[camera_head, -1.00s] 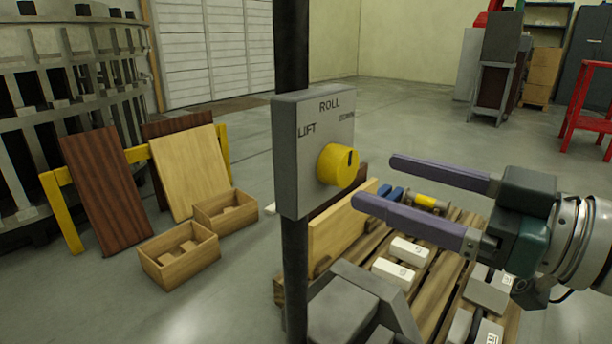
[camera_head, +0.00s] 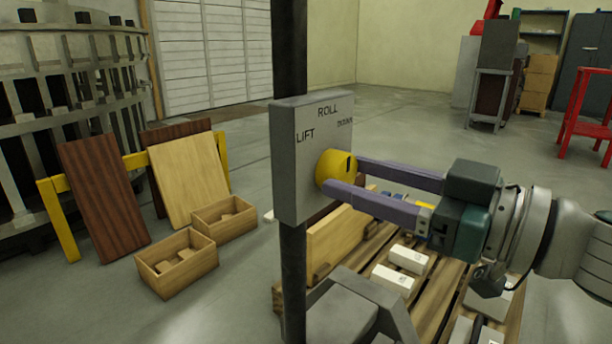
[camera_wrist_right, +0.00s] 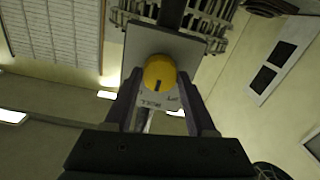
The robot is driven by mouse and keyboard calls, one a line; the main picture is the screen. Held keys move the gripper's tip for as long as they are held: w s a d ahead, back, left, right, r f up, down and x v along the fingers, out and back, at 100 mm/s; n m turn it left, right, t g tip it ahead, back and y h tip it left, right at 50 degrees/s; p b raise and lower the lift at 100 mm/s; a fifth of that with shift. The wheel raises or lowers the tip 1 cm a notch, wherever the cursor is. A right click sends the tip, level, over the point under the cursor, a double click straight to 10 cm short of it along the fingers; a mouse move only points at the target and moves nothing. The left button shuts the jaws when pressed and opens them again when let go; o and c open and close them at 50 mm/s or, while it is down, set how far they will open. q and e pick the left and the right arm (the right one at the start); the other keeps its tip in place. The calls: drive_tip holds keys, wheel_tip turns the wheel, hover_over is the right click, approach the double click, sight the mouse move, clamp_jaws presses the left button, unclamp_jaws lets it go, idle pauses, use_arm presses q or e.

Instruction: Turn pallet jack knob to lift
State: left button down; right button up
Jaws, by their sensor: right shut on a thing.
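The yellow knob (camera_head: 335,170) sits on a grey control box (camera_head: 300,190) mounted on a dark upright post. The box is lettered LIFT at left, ROLL at top middle and DOWN at right. My right gripper (camera_head: 343,175) has its two purple fingers at either side of the knob and is shut on it. In the right wrist view the knob (camera_wrist_right: 159,70) shows between the fingertips, its dark mark pointing toward the ROLL lettering. My left gripper is not in view.
A wooden pallet (camera_head: 440,310) with white blocks and boards lies below my right arm. Two wooden boxes (camera_head: 178,284) and leaning boards (camera_head: 103,195) stand on the floor at left. A red stand (camera_head: 577,130) is at far right. Open floor lies behind the box.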

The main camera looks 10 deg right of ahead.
drive_tip(key=c, duration=0.7)
drive_tip(key=shift+n, duration=0.3)
drive_tip(key=shift+r+n+p, duration=0.1)
drive_tip(key=shift+n+p, duration=0.45)
drive_tip(key=shift+n, duration=0.35)
drive_tip(key=n, duration=0.2)
drive_tip(key=shift+n+p, duration=0.3)
drive_tip(key=n, duration=0.4)
drive_tip(key=shift+n, duration=0.3)
